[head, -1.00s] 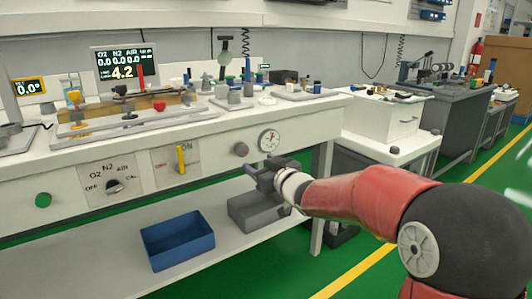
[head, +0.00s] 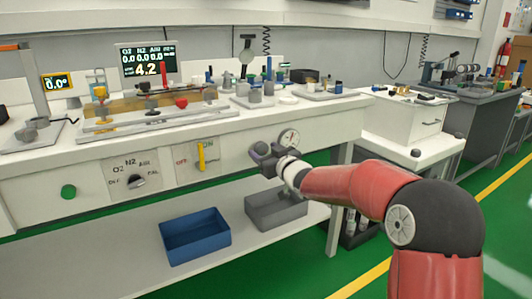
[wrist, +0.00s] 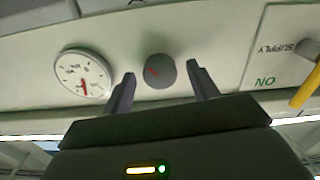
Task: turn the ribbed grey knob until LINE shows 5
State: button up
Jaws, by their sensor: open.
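The grey knob (wrist: 160,71) is on the white front panel in the wrist view, with a short red mark on its face. My gripper (wrist: 161,84) is open, one finger on each side of the knob in that picture, with gaps showing; I cannot tell how far the tips reach along it. In the head view my gripper (head: 262,158) is at the panel and largely covers the knob.
A round gauge (wrist: 82,75) with a red needle sits beside the knob. The yellow lever (head: 201,156) and selector dial (head: 138,180) are left of it on the panel. A blue bin (head: 195,236) and grey bin (head: 277,210) stand on the shelf below.

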jog(key=c, duration=1)
jog(key=m+p, duration=0.3)
jog(key=m, duration=0.1)
jog(key=shift+r, duration=0.1)
jog(key=shift+m+p, duration=1.2)
jog(key=shift+m, duration=0.9)
jog(key=o, duration=1)
